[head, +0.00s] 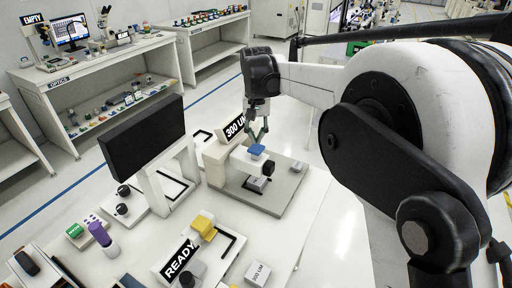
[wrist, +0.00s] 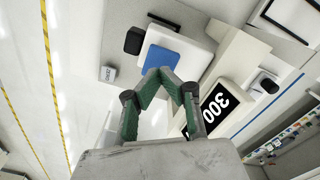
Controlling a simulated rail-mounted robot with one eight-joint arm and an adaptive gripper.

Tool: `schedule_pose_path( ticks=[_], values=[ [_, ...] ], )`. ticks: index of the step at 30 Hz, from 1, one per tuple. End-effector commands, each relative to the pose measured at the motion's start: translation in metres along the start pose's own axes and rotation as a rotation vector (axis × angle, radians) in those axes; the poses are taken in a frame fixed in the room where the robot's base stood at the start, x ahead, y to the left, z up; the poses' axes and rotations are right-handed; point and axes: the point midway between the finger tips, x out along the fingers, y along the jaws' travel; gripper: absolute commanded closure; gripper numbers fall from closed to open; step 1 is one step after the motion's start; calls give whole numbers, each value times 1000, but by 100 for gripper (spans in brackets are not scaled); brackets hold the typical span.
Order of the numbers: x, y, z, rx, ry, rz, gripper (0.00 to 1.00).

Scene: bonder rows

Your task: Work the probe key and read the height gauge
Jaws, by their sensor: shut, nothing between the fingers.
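The height gauge (head: 222,160) is a white unit on a grey base plate. Its black display reads "300 UM" (head: 235,126), and "300" shows in the wrist view (wrist: 214,106). A blue pad (head: 257,149), which looks like the probe key, sits on top of its arm; it also shows in the wrist view (wrist: 160,64). My gripper (head: 259,138) is shut and empty, fingers pointing down just above the blue pad. In the wrist view its green fingertips (wrist: 174,80) overlap the pad's near edge. I cannot tell whether they touch it. A small dark block sits under the gauge arm (head: 256,184).
A black monitor (head: 142,136) stands left of the gauge. In front are a yellow block (head: 203,225), a "READY" sign (head: 180,259), a block labelled "300 UM" (head: 257,273) and a purple-topped bottle (head: 103,238). The table is clear at right front.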

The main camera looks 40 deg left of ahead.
Motion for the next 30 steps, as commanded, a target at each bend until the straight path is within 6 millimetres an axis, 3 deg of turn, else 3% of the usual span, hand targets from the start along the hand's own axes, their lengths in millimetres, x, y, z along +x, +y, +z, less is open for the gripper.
schedule_pose_path(
  ticks=[30],
  values=[
    [9, 0, 0, 0, 0, 0, 100]
  ],
)
